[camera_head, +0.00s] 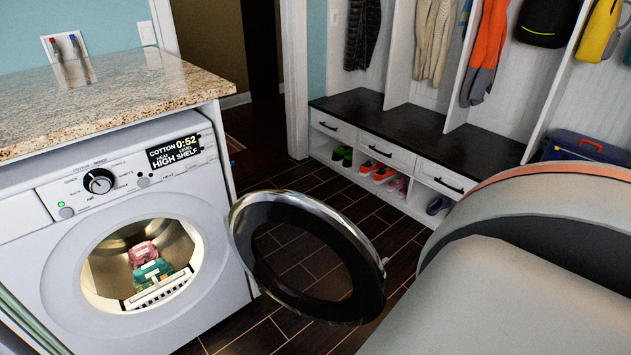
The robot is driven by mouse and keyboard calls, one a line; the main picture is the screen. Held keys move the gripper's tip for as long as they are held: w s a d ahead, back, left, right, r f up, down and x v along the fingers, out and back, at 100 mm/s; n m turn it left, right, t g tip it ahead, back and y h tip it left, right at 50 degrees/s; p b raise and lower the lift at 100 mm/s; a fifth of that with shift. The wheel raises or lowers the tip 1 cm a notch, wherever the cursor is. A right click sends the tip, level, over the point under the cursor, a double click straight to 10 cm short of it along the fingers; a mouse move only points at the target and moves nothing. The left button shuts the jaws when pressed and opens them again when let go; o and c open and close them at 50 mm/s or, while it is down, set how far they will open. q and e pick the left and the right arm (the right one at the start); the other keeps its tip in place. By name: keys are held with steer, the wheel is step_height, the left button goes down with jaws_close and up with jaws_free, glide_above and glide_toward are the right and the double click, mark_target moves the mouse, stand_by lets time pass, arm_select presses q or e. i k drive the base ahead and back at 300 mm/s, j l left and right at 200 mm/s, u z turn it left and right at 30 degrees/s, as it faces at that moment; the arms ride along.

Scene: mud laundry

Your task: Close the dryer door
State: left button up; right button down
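The dryer (215,285) is white and stands at the left under a granite counter. Its round door (340,235) has a chrome rim and dark glass, and it stands wide open, swung out to the right of the opening. The lit drum (125,265) shows pink and teal folded cloth inside. A large grey rounded part of my own arm (500,300) fills the lower right, to the right of the door, with a visible gap at the door's rim. Neither gripper's fingers show in the view.
A granite counter (90,95) overhangs the dryer. A white bench with a dark top (400,118), shoes in its cubbies and coats above stands at the back right. Dark tiled floor (300,175) is clear between the dryer and bench.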

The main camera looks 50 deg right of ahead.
mark_target(369, 274)
steer(key=k+l+u, duration=0.15)
steer(key=l, duration=0.3)
steer(key=k+l+u, duration=0.15)
steer(key=k+l, duration=0.15)
steer(key=k+l+u, duration=0.1)
steer(key=l, duration=0.25)
steer(key=k+l+u, duration=0.1)
steer(key=l, duration=0.25)
steer(key=k+l, duration=0.2)
steer(key=k+l+u, duration=0.1)
steer(key=l, duration=0.25)
steer(key=k+l+u, duration=0.1)
steer(key=l, duration=0.25)
steer(key=k+l+u, duration=0.15)
steer(key=l, duration=0.2)
steer(key=l+u, duration=0.1)
steer(key=l, duration=0.4)
steer(key=k+l+u, duration=0.15)
steer(key=l, duration=0.35)
steer(key=l+u, duration=0.1)
steer(key=l, duration=0.7)
steer(key=k+l+u, duration=0.1)
steer(key=l, duration=0.65)
